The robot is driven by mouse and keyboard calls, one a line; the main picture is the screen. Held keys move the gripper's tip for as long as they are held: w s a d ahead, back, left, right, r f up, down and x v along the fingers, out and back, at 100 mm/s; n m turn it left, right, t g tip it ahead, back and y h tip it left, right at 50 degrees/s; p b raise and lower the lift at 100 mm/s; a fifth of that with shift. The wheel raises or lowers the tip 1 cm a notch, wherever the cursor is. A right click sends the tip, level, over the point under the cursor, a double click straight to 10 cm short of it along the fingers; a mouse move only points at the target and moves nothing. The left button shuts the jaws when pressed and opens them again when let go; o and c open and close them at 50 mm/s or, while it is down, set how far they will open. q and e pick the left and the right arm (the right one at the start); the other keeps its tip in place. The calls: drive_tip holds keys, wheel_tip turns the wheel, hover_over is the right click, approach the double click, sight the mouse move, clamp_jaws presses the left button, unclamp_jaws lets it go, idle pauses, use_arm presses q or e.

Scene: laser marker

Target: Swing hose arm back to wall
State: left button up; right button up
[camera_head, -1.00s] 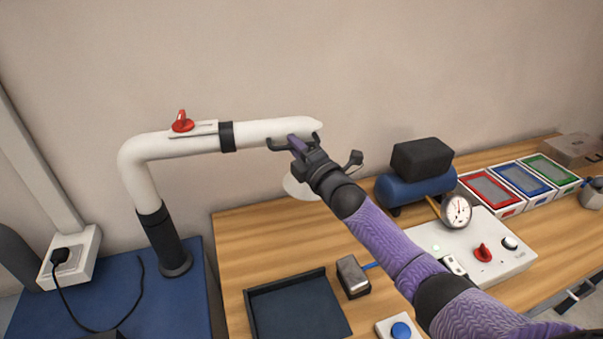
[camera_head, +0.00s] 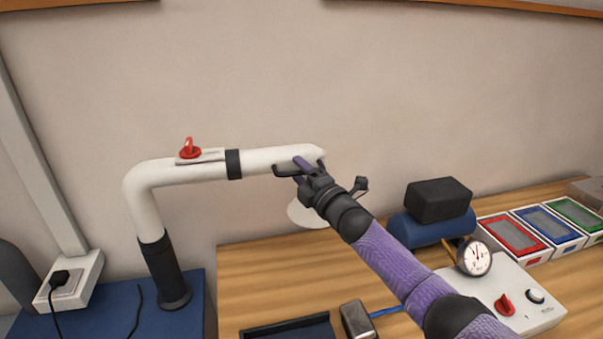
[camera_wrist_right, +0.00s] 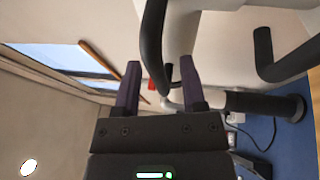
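The hose arm (camera_head: 265,162) is a white pipe rising from a black post and bending right along the wall, with a white hood (camera_head: 306,214) below its far end. A dark handle (camera_head: 285,171) sits near that end. My right gripper (camera_head: 303,167) is at this end, its purple fingers overlapping the pipe and handle. In the right wrist view the fingers (camera_wrist_right: 160,76) are apart, and a dark handle bar (camera_wrist_right: 152,45) appears between them; contact cannot be told. White pipe shows just beyond. My left gripper is out of view.
A red lever (camera_head: 190,150) sits on the pipe. The wooden bench (camera_head: 260,262) holds a blue compressor (camera_head: 432,228), a gauge (camera_head: 475,257), a control box (camera_head: 530,300), coloured trays (camera_head: 515,238) and a dark tray (camera_head: 290,328). The wall above the pipe is clear.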

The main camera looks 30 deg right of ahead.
drive_tip(key=shift+s, duration=0.15)
drive_tip(key=p+v, duration=0.1)
drive_tip(key=v, duration=0.8)
drive_tip(key=shift+s, duration=0.35)
drive_tip(key=shift+d+f, duration=0.1)
